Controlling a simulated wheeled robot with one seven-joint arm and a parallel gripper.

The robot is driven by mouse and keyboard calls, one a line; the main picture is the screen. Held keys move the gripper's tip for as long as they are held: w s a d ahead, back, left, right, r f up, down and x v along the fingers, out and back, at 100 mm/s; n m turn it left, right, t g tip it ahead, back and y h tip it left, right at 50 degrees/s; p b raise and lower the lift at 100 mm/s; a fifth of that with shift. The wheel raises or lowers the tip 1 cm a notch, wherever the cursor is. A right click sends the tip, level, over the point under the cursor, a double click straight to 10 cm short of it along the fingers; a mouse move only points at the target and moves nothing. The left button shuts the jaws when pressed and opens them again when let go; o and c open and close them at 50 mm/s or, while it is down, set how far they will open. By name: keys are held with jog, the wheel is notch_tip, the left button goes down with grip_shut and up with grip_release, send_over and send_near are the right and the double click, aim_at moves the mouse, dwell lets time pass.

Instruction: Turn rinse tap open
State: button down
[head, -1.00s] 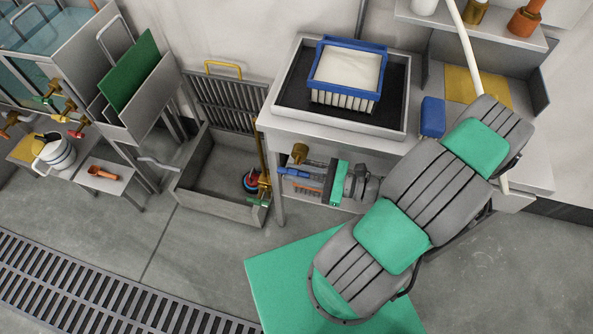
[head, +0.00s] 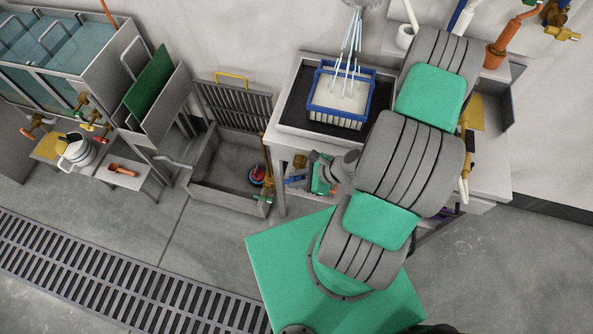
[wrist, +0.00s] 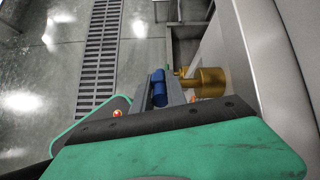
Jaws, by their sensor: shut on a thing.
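The rinse tap has a brass body (wrist: 207,82) and a blue handle (wrist: 159,88). It sits at the front of the bench, below the sink, where its brass part (head: 300,161) and the blue handle (head: 293,179) show small beside my arm. My gripper (wrist: 160,98) is shut on the blue handle, with a grey finger on each side of it. My gripper (head: 303,180) is partly hidden by my wrist in the head view. Water streams (head: 350,55) fall from a shower head (head: 359,3) into the blue basket (head: 318,108).
The basket stands in a sink tray (head: 290,119) on the bench. Left of it are an open grey bin (head: 224,160), a small table with an orange tool (head: 123,169), a white jug (head: 76,153) and tanks (head: 60,60). A floor grating (head: 130,275) runs along the front.

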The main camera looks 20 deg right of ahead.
aim_at(295, 178)
jog(key=g+h+p, duration=0.2)
jog(key=h+p, duration=0.1)
jog(key=shift+w+a+r+p, duration=0.2)
jog(key=shift+r+p, duration=0.1)
jog(key=shift+r, duration=0.1)
jog(key=shift+f+g+h+p, duration=0.15)
jog(key=shift+g+h+p, duration=0.15)
jog(key=shift+g+h, duration=0.45)
jog(key=shift+f+g+h+p, duration=0.15)
jog(key=shift+g+h+p, duration=0.25)
jog(key=shift+h, duration=0.55)
jog(key=c, duration=1.3)
grip_release()
jog(key=shift+c, duration=0.2)
notch_tip(295, 178, up, 8)
jog(key=shift+s+d+f+b, duration=0.1)
jog(key=shift+b, duration=0.2)
